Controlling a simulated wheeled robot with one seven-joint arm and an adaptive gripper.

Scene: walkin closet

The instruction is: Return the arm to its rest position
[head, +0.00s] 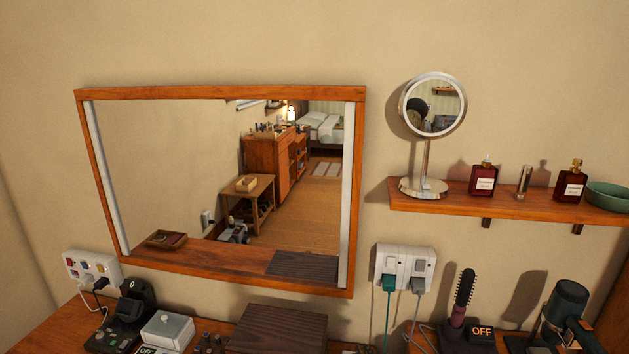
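My gripper and arm do not show in the head view, so I cannot see how the arm is posed or whether the gripper holds anything. The view faces a beige wall with a wood-framed mirror (220,92) above a wooden dresser top (52,328). I cannot make out my arm in the mirror's reflection.
A wooden shelf (450,205) at right bears a round mirror (433,105), red bottles (483,180) and a green bowl (608,196). Below stand a dark wooden box (278,328), a hairbrush (464,295) and a dark appliance (567,308). Cords hang from a wall outlet (405,266).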

